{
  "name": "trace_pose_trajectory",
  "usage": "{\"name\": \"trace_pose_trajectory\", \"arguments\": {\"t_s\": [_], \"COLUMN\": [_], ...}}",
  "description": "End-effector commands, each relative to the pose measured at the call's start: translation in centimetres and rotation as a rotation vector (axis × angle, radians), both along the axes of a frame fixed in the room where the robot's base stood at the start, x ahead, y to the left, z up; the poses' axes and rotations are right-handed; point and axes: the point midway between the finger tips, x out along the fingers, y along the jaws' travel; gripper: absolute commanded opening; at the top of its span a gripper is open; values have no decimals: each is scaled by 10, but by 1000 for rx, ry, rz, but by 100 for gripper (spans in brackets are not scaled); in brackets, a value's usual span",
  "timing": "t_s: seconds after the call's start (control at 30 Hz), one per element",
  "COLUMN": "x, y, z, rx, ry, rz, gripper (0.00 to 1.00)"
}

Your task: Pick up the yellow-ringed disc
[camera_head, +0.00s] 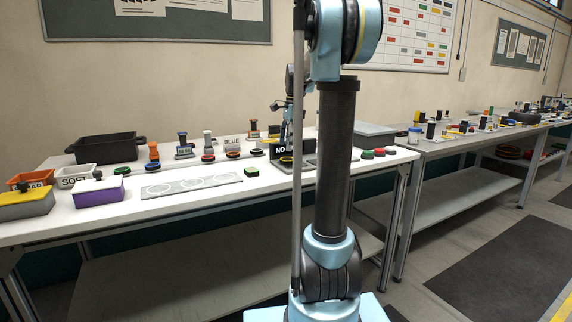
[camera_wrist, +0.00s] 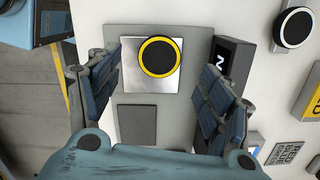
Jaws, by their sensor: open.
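The yellow-ringed disc (camera_wrist: 159,56) is black with a yellow rim and lies on a shiny square plate (camera_wrist: 136,76) in the wrist view. My gripper (camera_wrist: 168,72) is open above it, with one finger to the left of the disc and one to the right. Neither finger touches the disc. In the head view a small piece of yellow ring (camera_head: 286,160) shows beside my arm, on the white table.
A dark block with white lettering (camera_wrist: 232,60) stands close by the right finger. A dark grey pad (camera_wrist: 137,124) lies below the plate. A white-ringed black disc (camera_wrist: 293,27) is at the upper right.

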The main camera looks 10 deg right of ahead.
Motion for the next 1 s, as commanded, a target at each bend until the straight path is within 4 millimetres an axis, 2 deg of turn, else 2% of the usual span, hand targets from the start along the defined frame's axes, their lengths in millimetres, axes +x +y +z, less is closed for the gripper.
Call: {"name": "trace_pose_trajectory", "arguments": {"t_s": [0.43,0.77,0.97,1.0], "x": [-1,-1,-1,-1], "y": [4,4,4,4], "z": [-47,-52,-52,-52], "rx": [0,0,0,0], "ry": [0,0,0,0], "rz": [0,0,0,0], "gripper": [73,73,27,25]}}
